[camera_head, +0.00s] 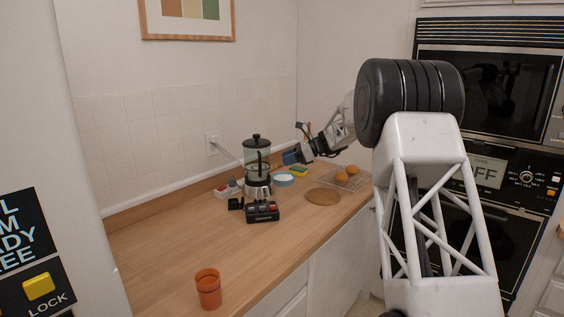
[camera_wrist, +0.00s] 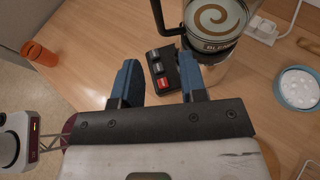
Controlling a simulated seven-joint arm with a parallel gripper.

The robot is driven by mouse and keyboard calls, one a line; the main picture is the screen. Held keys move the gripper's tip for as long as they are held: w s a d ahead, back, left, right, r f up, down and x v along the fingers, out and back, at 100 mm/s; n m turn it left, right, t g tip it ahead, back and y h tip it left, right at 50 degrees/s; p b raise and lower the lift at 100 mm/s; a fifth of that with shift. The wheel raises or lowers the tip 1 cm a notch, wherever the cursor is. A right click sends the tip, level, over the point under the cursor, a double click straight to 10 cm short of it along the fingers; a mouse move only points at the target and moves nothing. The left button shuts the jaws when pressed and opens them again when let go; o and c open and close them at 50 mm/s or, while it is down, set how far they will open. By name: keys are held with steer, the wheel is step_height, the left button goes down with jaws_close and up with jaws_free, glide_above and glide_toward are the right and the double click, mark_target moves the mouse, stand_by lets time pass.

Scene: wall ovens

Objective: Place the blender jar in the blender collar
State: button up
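The blender jar (camera_head: 257,157), smoky and clear with a black lid, stands upright over the silver blender base (camera_head: 257,190) on the counter. I cannot tell whether it sits fully in the collar. In the wrist view, a metal band (camera_wrist: 211,45) with partly hidden lettering and a round cream-and-grey spiral surface (camera_wrist: 215,18) show at the top. A black handle is at their left. My gripper (camera_head: 288,158) is just right of the jar in the head view. Its blue fingers (camera_wrist: 158,72) are apart with nothing between them; the jar is beyond the fingertips.
A black button box (camera_head: 263,212) stands in front of the base. An orange cup (camera_head: 208,289) stands at the front; the left counter is clear.

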steer(key=shift+s, duration=0.15)
stand_by(0.8)
steer(key=s+r+n+h, duration=0.3)
steer(key=s+n+h, duration=0.1)
steer(key=s, duration=1.3)
steer(key=s+r+n+h, duration=0.3)
steer(key=s+r+n, duration=0.1)
steer(key=s, duration=1.3)
steer(key=s+d+f+n+h, duration=0.2)
steer(key=s+f+n, duration=0.1)
steer(key=s, duration=0.8)
steer(key=s+d+f+n+h, duration=0.2)
steer(key=s+f+n, duration=0.1)
steer(key=s, duration=0.9)
steer(key=s+d+f+n+t+h, duration=0.1)
steer(key=s+d+f+n+h, duration=0.1)
steer(key=s, duration=1)
steer(key=f+n, duration=0.1)
steer(key=n, duration=0.1)
steer(key=shift+s+f+n+h, duration=0.25)
steer(key=shift+f+n+h, duration=0.05)
steer(key=shift+f+h, duration=0.1)
